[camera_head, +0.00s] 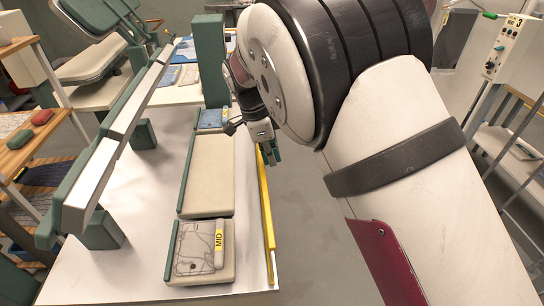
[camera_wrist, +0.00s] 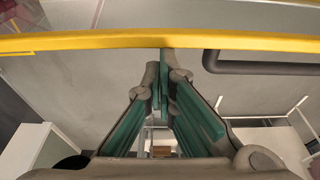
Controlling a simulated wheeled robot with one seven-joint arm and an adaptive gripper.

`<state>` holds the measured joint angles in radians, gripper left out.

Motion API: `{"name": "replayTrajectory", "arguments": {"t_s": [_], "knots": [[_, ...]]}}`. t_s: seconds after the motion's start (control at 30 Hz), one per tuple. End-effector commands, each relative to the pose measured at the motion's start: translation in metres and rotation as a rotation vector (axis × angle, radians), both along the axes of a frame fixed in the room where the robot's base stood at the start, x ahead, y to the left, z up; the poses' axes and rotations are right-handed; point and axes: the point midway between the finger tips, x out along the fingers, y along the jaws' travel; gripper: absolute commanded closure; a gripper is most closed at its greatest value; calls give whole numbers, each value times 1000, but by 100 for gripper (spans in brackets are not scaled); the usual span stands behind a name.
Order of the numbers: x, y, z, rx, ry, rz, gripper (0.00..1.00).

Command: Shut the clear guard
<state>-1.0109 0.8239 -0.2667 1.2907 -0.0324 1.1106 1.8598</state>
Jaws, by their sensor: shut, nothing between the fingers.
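A yellow bar (camera_head: 267,215) runs along the right edge of the white table; it looks like the edge of the clear guard. The clear pane itself is hard to make out, and I cannot tell how far open it stands. In the wrist view the yellow bar (camera_wrist: 90,41) crosses the top of the picture, just beyond my fingertips. My gripper (camera_head: 270,157) is at the bar's far end, fingers pointing down. In the wrist view my gripper (camera_wrist: 164,75) has its green-padded fingers together and empty. I cannot tell whether they touch the bar.
The white table (camera_head: 145,240) carries cream pads (camera_head: 208,175) and a grey patterned cloth (camera_head: 194,248) beside a yellow MID label (camera_head: 219,240). A green and white rail (camera_head: 125,120) slants along the left. A green post (camera_head: 209,60) stands behind. Open floor (camera_head: 310,235) lies right of the table.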

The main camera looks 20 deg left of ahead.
Motion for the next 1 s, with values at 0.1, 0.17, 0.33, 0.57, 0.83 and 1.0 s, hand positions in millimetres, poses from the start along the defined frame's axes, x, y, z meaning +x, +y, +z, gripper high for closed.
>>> {"name": "replayTrajectory", "arguments": {"t_s": [0.1, 0.17, 0.33, 0.57, 0.83, 1.0], "knots": [[-4, 6, 1, 10, 2, 6, 100], [-4, 6, 2, 12, 2, 7, 100], [-6, 10, 15, 16, 1, 9, 100], [-8, 15, 59, 10, -1, 5, 100], [-12, 22, 103, 4, -1, 2, 100], [-14, 23, 115, 2, 0, 1, 100]]}}
